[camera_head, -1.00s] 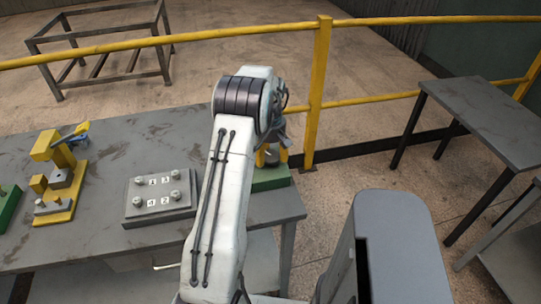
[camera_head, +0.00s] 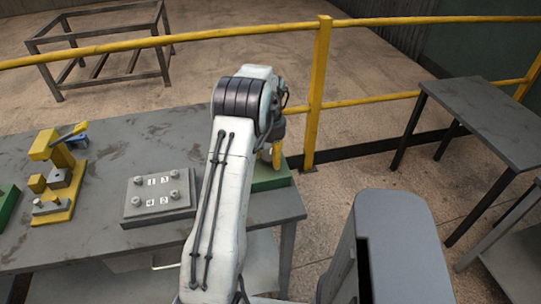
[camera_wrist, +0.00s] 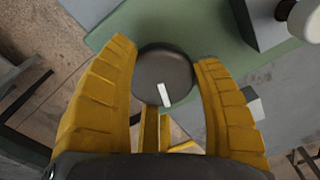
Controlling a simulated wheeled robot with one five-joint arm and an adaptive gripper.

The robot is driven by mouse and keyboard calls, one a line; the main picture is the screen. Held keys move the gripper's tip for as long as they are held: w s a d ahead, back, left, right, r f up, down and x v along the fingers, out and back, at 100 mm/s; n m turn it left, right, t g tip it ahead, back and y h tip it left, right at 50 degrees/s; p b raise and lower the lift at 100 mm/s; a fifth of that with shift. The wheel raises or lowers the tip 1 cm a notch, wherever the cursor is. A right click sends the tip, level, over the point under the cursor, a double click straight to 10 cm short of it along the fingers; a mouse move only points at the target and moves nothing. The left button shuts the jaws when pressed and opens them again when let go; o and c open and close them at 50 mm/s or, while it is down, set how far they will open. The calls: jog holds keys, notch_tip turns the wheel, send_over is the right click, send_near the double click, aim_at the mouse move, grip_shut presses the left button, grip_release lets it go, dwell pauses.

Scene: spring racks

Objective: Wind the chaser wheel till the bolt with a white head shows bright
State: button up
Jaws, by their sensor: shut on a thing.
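The dark round chaser wheel (camera_wrist: 163,75), with a white mark on its top, sits between the two yellow fingers of my gripper (camera_wrist: 165,80) in the wrist view. My gripper is shut on the wheel. In the head view, one yellow finger of my gripper (camera_head: 277,155) shows beside my white arm, which hides the wheel. A green base (camera_head: 268,178) lies under it; this base also shows in the wrist view (camera_wrist: 150,25). A bolt with a pale, whitish head (camera_wrist: 307,18) stands by a dark grey block (camera_wrist: 262,20). Its head looks plain off-white, partly cut off.
A grey plate with several bolts and number labels (camera_head: 158,208) lies left of my arm on the grey workbench (camera_head: 115,165). A yellow clamp device (camera_head: 60,185) stands further left. A yellow railing (camera_head: 318,90) runs behind. An empty-topped side table (camera_head: 485,115) stands at right.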

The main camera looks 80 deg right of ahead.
aim_at(270, 155)
jog(key=m, duration=0.4)
jog(key=shift+m, duration=2.2)
jog(key=o, duration=1.2)
notch_tip(270, 155, up, 12)
